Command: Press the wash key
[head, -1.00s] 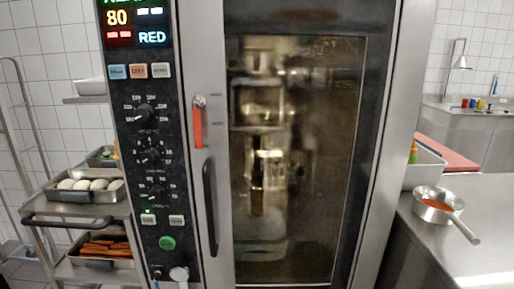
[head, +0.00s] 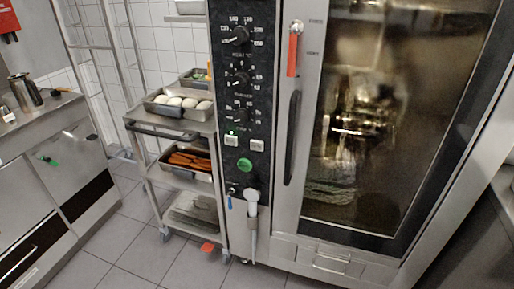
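The oven's black control panel (head: 241,90) is in the upper middle of the head view, left of the oven door. Three dark knobs run down it. Below them are two small pale keys, a left one (head: 231,141) and a right one (head: 257,145); their labels are too small to read, so I cannot tell which is the wash key. A small green light shows just above the left key. A round green button (head: 244,164) sits below the keys. The panel's top, with its display, is out of view. Neither of my grippers is in view.
The oven door (head: 380,120) is shut, with a dark handle (head: 291,137) and a red lever (head: 293,54). A hand shower (head: 252,205) hangs below the panel. A trolley (head: 150,133) with food trays stands left of the oven. Tiled floor (head: 140,235) is open at lower left.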

